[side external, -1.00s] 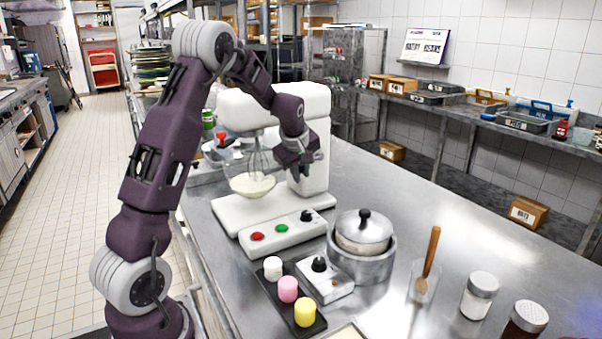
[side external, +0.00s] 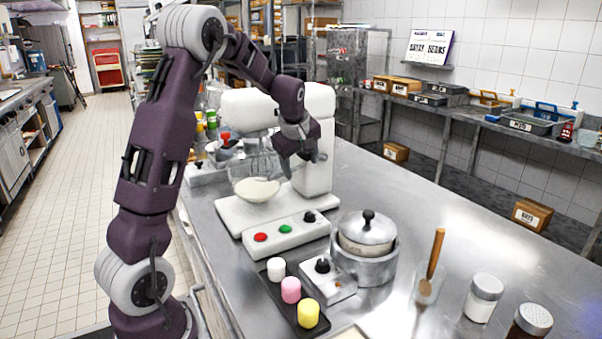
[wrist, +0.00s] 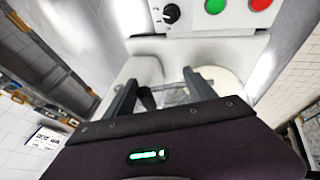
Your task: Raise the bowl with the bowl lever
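The white stand mixer (side external: 318,150) stands on the steel counter. Its clear bowl (side external: 257,188) holds something pale and sits under the mixer head, low over the base. My gripper (side external: 306,158) is beside the mixer's column, on the near right side of the bowl. In the wrist view my gripper (wrist: 160,92) has its two fingers spread apart. A dark rounded piece (wrist: 147,97), which looks like the bowl lever, shows between them, closer to the left finger. I cannot tell whether it touches that finger. In the side view the lever is hidden by my gripper.
A control panel (side external: 285,233) with red and green buttons and a dark knob lies before the mixer. Nearby are a lidded pot (side external: 366,233), a tray (side external: 281,299) of coloured cylinders, a wooden-handled tool (side external: 434,257) and shakers.

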